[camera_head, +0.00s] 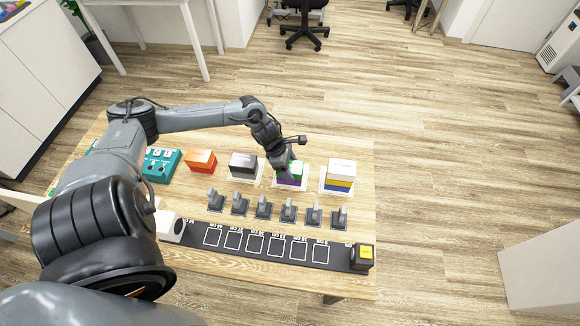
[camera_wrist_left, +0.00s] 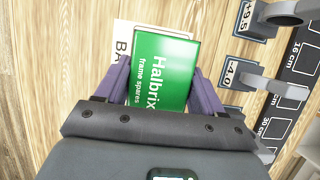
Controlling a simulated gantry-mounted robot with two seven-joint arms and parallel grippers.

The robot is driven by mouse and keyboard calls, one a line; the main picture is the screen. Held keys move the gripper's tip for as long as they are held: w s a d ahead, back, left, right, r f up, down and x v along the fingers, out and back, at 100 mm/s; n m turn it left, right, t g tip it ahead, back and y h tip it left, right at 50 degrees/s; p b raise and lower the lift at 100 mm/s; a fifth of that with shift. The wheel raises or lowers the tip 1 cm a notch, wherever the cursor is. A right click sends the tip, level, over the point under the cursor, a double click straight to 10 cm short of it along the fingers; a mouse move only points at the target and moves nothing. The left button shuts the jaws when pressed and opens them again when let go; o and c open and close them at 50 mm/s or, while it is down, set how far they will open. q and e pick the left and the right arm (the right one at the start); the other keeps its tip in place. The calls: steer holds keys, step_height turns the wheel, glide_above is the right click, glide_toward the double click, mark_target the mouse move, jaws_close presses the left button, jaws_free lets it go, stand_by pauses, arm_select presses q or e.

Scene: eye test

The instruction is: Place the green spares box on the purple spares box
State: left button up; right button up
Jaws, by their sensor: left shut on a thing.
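The green spares box (camera_head: 297,168) is between the fingers of my left gripper (camera_head: 290,166). In the left wrist view the green box (camera_wrist_left: 165,70) shows its labelled top, with a purple-grey finger on each side. The purple spares box (camera_head: 289,182) stands on a white mat (camera_head: 304,187) directly below the green box. The green box looks level and lined up over it. I cannot tell whether the two boxes touch. The purple box is hidden in the left wrist view. My right gripper is not in view.
A white-topped black box (camera_head: 243,166) stands to the left, and a white, yellow and blue stack (camera_head: 340,177) to the right. Orange boxes (camera_head: 201,161) and a teal case (camera_head: 161,165) are farther left. Several grey stands (camera_head: 264,209) and a black marked strip (camera_head: 268,245) lie in front.

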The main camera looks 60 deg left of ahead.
arm_select(q)
steer(key=shift+f, duration=0.2)
steer(key=o, duration=1.1)
steer(key=shift+r, duration=0.1)
steer(key=shift+r, duration=0.15)
steer(key=p+v, duration=0.2)
steer(key=v, duration=0.5)
steer(key=shift+s+a, duration=0.1)
steer(key=p+v, duration=0.3)
steer(key=shift+r+p, duration=0.4)
steer(key=shift+s+a+r+p, duration=0.15)
steer(key=shift+r+p, duration=0.3)
steer(key=shift+p, duration=0.25)
